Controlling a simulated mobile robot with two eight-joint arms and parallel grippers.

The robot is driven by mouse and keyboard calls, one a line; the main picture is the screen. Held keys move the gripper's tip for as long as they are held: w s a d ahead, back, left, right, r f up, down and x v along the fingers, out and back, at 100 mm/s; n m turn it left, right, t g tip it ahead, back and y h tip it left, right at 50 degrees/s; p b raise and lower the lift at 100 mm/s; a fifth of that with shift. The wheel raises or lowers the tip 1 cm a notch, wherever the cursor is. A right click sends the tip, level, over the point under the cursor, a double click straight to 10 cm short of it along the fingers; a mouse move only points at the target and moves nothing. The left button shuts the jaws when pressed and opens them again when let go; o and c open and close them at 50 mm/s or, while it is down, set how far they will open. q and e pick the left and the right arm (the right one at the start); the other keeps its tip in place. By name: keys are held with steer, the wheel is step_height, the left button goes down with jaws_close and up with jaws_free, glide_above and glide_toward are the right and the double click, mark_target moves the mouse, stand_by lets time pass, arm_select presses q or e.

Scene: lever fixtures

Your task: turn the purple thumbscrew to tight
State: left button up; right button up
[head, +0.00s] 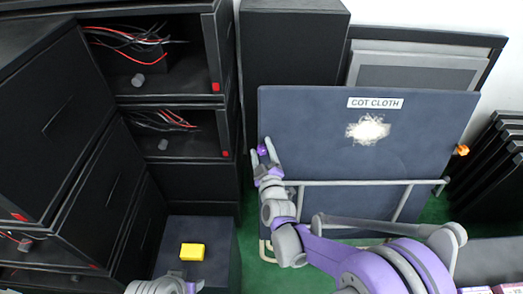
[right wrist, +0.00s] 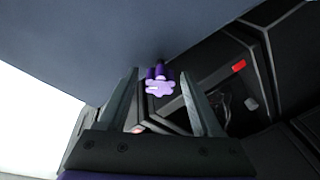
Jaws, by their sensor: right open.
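The purple thumbscrew (right wrist: 160,86) is a lobed knob with a small white mark on its left side in the right wrist view. It sits at the left edge of the dark blue-grey panel labelled "COT CLOTH" (head: 330,135). In the head view the thumbscrew (head: 263,151) shows small between the fingertips of my right gripper (head: 261,150). My right gripper is open, with one finger on each side of the knob in the right wrist view (right wrist: 159,75). I cannot tell whether a finger touches it.
An orange knob (head: 461,150) is at the panel's right edge. A pale rail frame (head: 345,183) crosses the panel's lower part. Dark cabinets with open wire-filled bays (head: 165,125) stand left. A yellow block (head: 192,252) lies on a dark box (head: 222,235).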

steer(key=shift+w, duration=0.2)
steer(key=shift+c, duration=0.2)
jaws_close()
